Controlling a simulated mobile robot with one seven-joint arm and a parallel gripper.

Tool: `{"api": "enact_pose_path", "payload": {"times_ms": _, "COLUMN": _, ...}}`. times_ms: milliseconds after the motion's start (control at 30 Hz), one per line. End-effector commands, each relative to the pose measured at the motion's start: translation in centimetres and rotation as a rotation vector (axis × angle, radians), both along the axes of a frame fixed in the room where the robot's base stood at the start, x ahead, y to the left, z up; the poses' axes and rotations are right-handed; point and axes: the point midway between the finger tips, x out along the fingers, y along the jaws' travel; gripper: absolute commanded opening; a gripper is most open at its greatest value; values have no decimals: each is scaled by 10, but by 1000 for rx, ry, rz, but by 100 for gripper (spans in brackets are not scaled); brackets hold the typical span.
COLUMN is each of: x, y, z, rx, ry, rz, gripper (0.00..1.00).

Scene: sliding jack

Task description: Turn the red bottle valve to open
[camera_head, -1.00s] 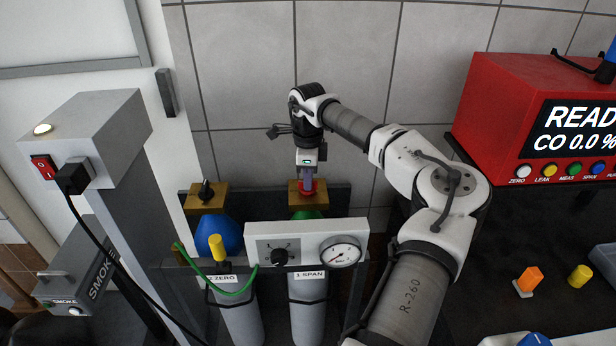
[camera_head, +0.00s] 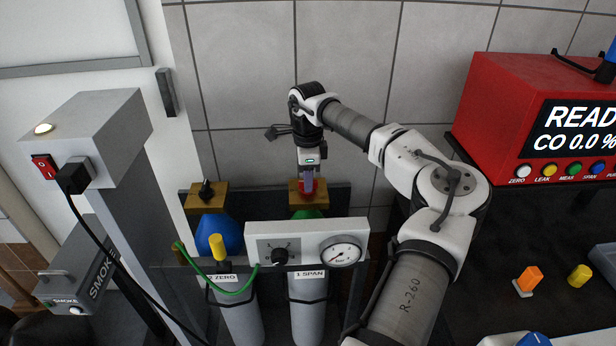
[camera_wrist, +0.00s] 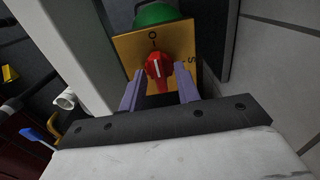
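The red bottle valve (camera_wrist: 157,65) is a round knob with a white line and a grip bar, on a brass-coloured block (camera_wrist: 133,45) marked O and S. The line points roughly toward the O side. In the head view the valve (camera_head: 312,189) sits atop the green-shouldered bottle labelled 1 SPAN (camera_head: 307,312), partly hidden by my gripper (camera_head: 307,186). In the wrist view my gripper (camera_wrist: 159,74) is open, one finger on either side of the knob. Gaps show between the fingers and the knob; I cannot tell whether either finger touches it.
A grey panel with a selector knob and gauge (camera_head: 342,253) stands in front of the bottles. The blue-shouldered 2 ZERO bottle (camera_head: 216,238) with a black valve (camera_head: 206,190) stands left. A green hose (camera_head: 222,291) crosses it. The tiled wall is close behind; a red analyser (camera_head: 490,110) stands right.

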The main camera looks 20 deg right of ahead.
Motion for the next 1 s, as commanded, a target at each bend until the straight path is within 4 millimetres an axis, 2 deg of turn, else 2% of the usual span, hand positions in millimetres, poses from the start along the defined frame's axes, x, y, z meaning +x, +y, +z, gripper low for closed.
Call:
{"api": "enact_pose_path", "payload": {"times_ms": 267, "x": -1, "y": 0, "z": -1, "rx": 0, "ry": 2, "rz": -2, "gripper": 34}}
{"api": "enact_pose_path", "payload": {"times_ms": 433, "x": 0, "y": -1, "z": 12, "rx": -2, "ry": 0, "rz": -2, "gripper": 34}}
{"api": "enact_pose_path", "payload": {"times_ms": 567, "x": 0, "y": -1, "z": 37, "rx": -3, "ry": -1, "rz": -2, "gripper": 34}}
{"api": "enact_pose_path", "payload": {"times_ms": 800, "x": 0, "y": 0, "z": 93, "rx": -2, "ry": -1, "rz": -2, "gripper": 34}}
{"api": "enact_pose_path", "payload": {"times_ms": 1000, "x": 0, "y": 0, "z": 125, "rx": -1, "ry": 0, "rz": 0, "gripper": 34}}
